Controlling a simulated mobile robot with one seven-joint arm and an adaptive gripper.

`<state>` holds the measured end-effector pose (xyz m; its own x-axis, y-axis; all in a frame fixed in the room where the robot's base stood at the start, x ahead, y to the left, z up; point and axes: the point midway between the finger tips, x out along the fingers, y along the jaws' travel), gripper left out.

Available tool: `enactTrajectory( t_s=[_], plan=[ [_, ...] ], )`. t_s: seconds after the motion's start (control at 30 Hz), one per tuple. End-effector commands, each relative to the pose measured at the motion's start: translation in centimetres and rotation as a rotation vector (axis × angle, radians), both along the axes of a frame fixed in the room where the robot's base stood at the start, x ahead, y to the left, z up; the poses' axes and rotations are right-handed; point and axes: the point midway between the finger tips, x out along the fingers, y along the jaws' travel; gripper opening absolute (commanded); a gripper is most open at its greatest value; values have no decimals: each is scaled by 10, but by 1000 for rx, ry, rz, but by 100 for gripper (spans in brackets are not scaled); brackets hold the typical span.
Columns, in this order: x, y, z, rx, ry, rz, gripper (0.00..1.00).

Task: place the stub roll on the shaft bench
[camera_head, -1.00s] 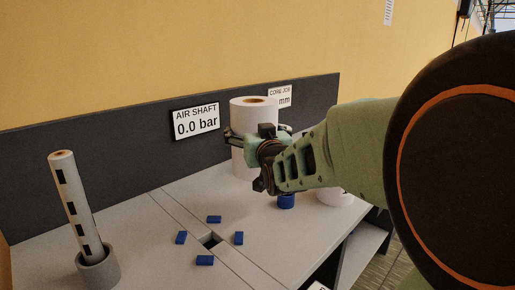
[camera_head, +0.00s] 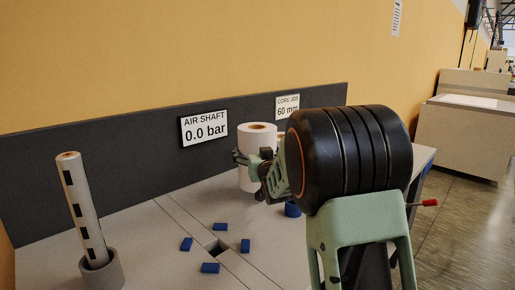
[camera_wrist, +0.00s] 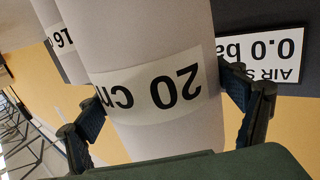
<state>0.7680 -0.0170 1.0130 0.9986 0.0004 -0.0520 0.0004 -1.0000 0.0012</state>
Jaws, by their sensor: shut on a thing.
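My gripper (camera_head: 256,160) is shut on a white paper roll (camera_head: 258,136) with a brown core, near the back of the bench. In the wrist view the fingers stand on both sides of this roll (camera_wrist: 165,132), whose upside-down label reads "20 cm". I cannot tell whether its base touches the bench. A second white roll, partly hidden, stands beside it in the wrist view (camera_wrist: 62,42), with a label starting "16". Which roll is the stub roll is unclear.
A white shaft (camera_head: 82,205) with black strips stands tilted in a grey holder (camera_head: 103,275) at the left. A dark backboard (camera_head: 100,155) carries the "AIR SHAFT 0.0 bar" sign (camera_head: 204,128) and "CORE JOB 60 mm" sign (camera_head: 287,106). My arm hides the bench's right part.

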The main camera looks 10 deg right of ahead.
Motion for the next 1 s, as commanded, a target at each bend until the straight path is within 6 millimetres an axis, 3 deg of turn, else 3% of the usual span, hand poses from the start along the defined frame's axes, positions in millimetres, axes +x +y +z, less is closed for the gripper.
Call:
enactTrajectory(
  t_s=[0.23,0.5,0.9,0.93,1.0],
  plan=[
    [8,-1,-3,0,-12,0,29],
    [9,-1,-34,1,-11,-1,29],
    [9,-1,-38,1,-12,0,29],
    [8,-1,-44,0,0,-1,88],
    [8,-1,-43,0,0,-1,96]
  ],
)
